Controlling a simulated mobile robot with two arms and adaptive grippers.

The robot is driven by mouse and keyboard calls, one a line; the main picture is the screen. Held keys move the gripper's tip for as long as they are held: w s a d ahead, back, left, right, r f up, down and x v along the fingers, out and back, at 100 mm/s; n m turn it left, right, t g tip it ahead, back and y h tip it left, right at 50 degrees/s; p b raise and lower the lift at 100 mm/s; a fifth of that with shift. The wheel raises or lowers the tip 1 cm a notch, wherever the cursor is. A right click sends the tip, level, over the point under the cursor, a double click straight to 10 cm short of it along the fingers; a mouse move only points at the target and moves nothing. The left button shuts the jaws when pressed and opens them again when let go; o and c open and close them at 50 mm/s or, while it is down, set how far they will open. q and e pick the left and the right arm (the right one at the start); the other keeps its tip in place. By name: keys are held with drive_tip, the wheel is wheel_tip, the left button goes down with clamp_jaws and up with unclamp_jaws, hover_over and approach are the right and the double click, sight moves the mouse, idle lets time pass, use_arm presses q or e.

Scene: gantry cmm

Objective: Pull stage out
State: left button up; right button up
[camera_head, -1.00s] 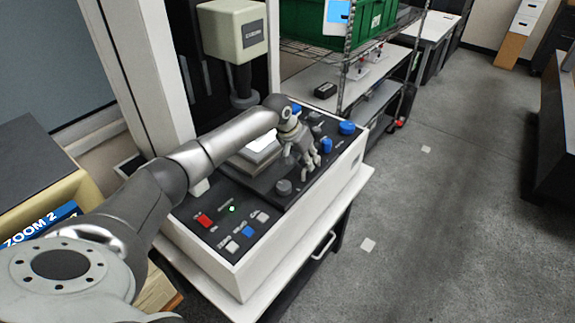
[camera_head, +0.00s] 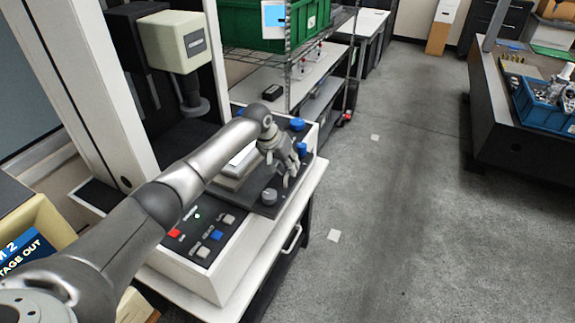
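The stage (camera_head: 262,208) is a dark flat plate on the white machine base (camera_head: 225,268). It carries a grey knob (camera_head: 268,196) and a light block (camera_head: 232,178), and its front side juts past the front edge of the base. My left gripper (camera_head: 286,178) points down at the stage, between the grey knob and a blue knob (camera_head: 302,150). Its fingers are close to the plate. What lies between the fingers is hidden, so I cannot tell whether they grip anything. My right gripper is not in view.
A control panel (camera_head: 212,226) with red, blue and white buttons lies left of the stage. A grey-white measuring head (camera_head: 176,42) hangs above on its column. A wire shelf with a green bin (camera_head: 265,22) stands behind.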

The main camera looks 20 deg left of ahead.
use_arm(q)
drive_tip(key=shift+s+r, duration=0.1)
drive_tip(key=shift+r, duration=0.05)
drive_tip(key=v, duration=1.1)
drive_tip(key=shift+s+a+r, duration=0.1)
drive_tip(key=shift+a+r, duration=0.05)
drive_tip(key=shift+r, duration=0.15)
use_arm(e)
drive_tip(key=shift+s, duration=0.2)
